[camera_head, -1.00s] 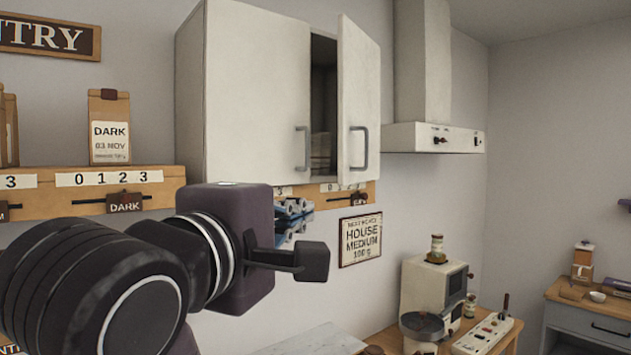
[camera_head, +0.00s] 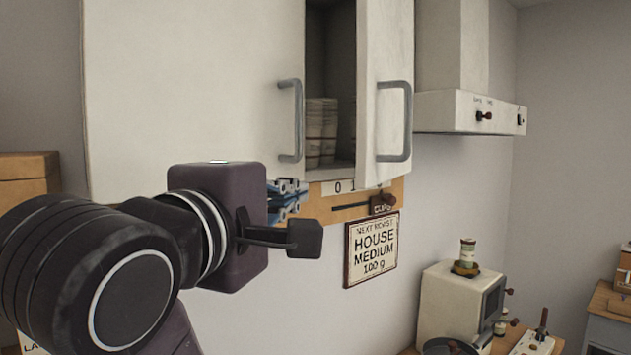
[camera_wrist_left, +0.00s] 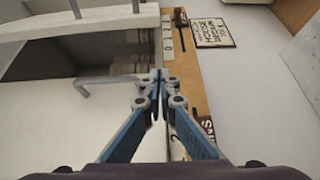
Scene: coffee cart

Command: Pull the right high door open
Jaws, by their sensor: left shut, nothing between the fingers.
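The right high door (camera_head: 382,65) is the narrow white cabinet door standing ajar, its grey bar handle (camera_head: 408,125) on its face. It also shows at the top of the left wrist view (camera_wrist_left: 95,22). The left high door (camera_head: 190,90) looks closed, with its own handle (camera_head: 298,120). My left gripper (camera_head: 290,190) is below the left door's handle in the head view, its blue fingers partly hidden behind the wrist. In the left wrist view its fingertips (camera_wrist_left: 158,76) are together and empty, just beside the left door's handle (camera_wrist_left: 105,81). My right gripper is not in view.
Stacked cups (camera_head: 321,130) stand inside the open gap. A wooden label rail (camera_head: 335,200) and a framed sign (camera_head: 371,248) are below the cabinet. A range hood (camera_head: 470,110) is to the right. A coffee machine (camera_head: 450,300) stands lower right.

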